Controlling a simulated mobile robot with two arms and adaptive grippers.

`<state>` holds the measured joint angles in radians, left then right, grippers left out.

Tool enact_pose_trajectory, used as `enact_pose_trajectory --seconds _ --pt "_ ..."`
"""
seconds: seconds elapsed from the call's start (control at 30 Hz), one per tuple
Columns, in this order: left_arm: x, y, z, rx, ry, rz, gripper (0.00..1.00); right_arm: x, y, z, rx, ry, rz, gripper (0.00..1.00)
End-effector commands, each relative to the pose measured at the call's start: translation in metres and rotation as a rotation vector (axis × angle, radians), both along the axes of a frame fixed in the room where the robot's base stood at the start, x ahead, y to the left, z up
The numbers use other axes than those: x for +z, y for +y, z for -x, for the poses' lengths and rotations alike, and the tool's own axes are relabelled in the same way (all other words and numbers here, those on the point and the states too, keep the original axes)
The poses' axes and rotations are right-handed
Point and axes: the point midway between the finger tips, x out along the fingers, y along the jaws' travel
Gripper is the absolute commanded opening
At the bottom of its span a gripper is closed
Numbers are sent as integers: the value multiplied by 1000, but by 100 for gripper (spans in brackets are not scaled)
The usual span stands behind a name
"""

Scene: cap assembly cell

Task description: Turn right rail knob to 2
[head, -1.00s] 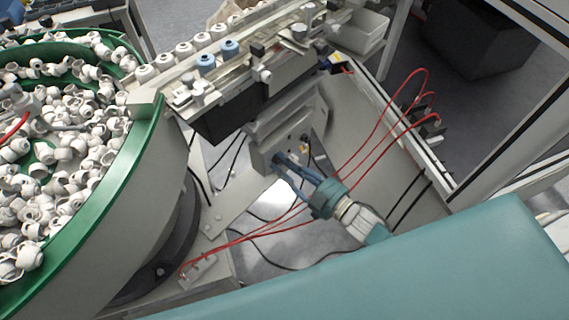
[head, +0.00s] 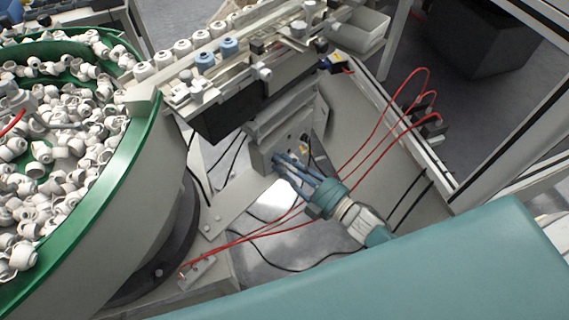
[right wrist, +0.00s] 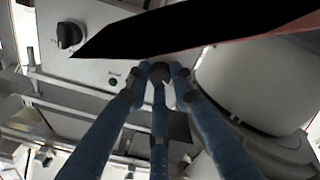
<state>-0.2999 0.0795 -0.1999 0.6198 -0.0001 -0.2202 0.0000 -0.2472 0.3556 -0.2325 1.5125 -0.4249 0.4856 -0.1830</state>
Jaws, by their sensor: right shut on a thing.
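My right gripper (head: 279,162) reaches to the front of a grey control box (head: 258,160) under the rail. In the right wrist view, its blue fingers (right wrist: 159,78) are shut around a dark round knob (right wrist: 161,73) with a pale pointer mark. The number it points to cannot be read. In the head view the fingertips hide this knob. A second black knob (right wrist: 69,34), with small markings beside it, sits apart on the same panel at upper left. My left gripper is not in view.
A green button (right wrist: 113,82) lies beside the gripped knob. The rail (head: 225,75) with white and blue caps runs above the box. A green-rimmed bowl (head: 140,140) full of white caps stands at left. Red tubes (head: 375,130) and black cables hang close to my right arm.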

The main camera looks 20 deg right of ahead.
Motion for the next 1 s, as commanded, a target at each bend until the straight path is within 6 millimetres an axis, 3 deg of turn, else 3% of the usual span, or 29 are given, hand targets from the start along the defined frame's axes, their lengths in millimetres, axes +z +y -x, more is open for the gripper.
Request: enact_pose_trajectory --seconds 0.4,0.43,0.53,0.83,1.0 --pt "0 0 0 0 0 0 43 2 1 0 3 -7 4 0" --pt "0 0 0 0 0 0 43 2 1 0 3 -7 4 25" --pt "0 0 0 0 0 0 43 1 1 0 2 -6 4 42" --pt "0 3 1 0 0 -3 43 0 0 1 1 -4 5 42" --pt "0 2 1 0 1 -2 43 -1 -9 18 1 0 7 42"
